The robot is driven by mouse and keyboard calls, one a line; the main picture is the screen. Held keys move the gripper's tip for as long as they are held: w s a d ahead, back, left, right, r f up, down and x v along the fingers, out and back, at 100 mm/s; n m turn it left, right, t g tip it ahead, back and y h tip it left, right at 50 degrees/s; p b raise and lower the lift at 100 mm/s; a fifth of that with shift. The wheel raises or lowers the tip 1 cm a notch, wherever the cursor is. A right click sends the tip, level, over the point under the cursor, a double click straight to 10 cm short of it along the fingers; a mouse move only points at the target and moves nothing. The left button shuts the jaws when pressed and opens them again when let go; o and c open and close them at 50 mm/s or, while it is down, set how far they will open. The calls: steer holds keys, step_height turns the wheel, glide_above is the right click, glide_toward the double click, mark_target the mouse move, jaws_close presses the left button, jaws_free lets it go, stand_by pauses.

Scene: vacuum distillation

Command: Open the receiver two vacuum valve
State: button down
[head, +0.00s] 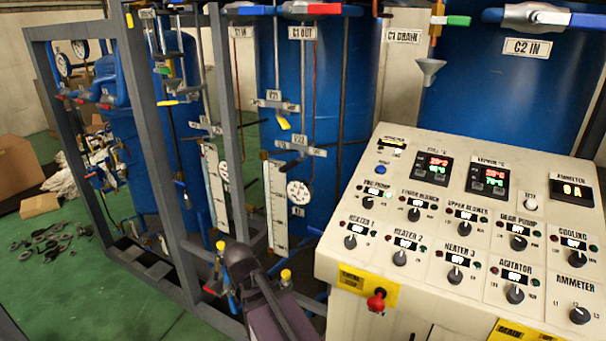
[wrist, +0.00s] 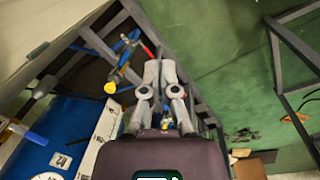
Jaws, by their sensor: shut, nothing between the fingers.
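In the wrist view my gripper (wrist: 160,66) is shut and empty, its two grey fingers side by side. Beyond and left of the fingertips is pipework with a blue handle (wrist: 126,46), a red handle (wrist: 148,48) and a yellow knob (wrist: 110,88). A blue tank (wrist: 45,130) with a small tag that seems to read R2 (wrist: 61,161) is at lower left. In the head view my dark arm covers the low pipework near a yellow knob (head: 285,275); the fingers cannot be made out there. Which handle is the receiver two vacuum valve I cannot tell.
The control panel (head: 330,225) fills the right of the head view. A grey frame (head: 160,150) stands at left before the blue tanks. A white level scale (head: 278,205) and round dial (head: 299,192) stand behind my arm.

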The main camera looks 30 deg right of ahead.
steer(key=w+d+r+m+t+y+p, duration=0.55)
steer(key=w+d+r+y+p, duration=0.3)
steer(key=d+r, duration=0.5)
steer(key=w+d+r+m+t+p, duration=0.1)
steer(key=d+r+m+t+p, duration=0.1)
steer(key=d+r, duration=0.5)
steer(key=d+r+m+t+p, duration=0.3)
steer(key=d+r, duration=0.4)
steer(key=d, duration=0.8)
steer(key=shift+w+r+t+y+p, duration=0.2)
steer(key=shift+w+t+y+p, duration=0.2)
steer(key=shift+t+p, duration=0.6)
